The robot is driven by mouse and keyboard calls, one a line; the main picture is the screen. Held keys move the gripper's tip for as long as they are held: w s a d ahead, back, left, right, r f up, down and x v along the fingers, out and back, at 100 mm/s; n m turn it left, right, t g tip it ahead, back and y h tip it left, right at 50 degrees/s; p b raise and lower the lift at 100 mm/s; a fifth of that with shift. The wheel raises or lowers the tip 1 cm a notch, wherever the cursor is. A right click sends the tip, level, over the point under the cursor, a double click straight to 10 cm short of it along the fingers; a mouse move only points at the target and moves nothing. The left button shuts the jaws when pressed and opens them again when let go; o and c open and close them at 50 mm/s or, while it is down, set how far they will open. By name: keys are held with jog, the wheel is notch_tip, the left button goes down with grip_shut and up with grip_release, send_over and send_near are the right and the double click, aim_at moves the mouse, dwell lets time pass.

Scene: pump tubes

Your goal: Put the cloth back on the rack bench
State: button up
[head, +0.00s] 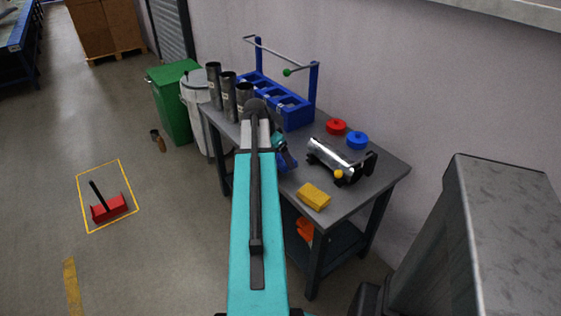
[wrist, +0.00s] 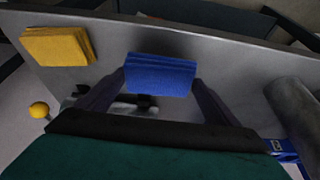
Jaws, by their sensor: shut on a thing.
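A folded blue cloth (wrist: 160,72) is between the two fingers of my gripper (wrist: 158,84) in the wrist view, and the gripper is shut on it. In the head view my gripper (head: 279,142) is over the rack bench (head: 375,155), partly hidden behind my teal arm. A bit of the blue cloth (head: 286,161) shows beside the arm. The grey bench top lies behind the cloth in the wrist view; I cannot tell whether they touch. A folded yellow block, sponge or cloth (head: 313,196), lies near the bench's front edge, also in the wrist view (wrist: 59,46).
A blue rack (head: 293,112) and several metal tubes (head: 213,86) stand at the bench's back left. A tube in a holder (head: 335,156) lies right of my gripper, with a yellow knob (head: 338,174).

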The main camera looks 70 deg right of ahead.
aim_at(278, 159)
jog(key=shift+f, duration=0.1)
jog(key=shift+f, duration=1.65)
jog(key=shift+f, duration=0.1)
jog(key=o, duration=0.9)
jog(key=shift+v, duration=6.1)
jog(key=shift+d, duration=0.1)
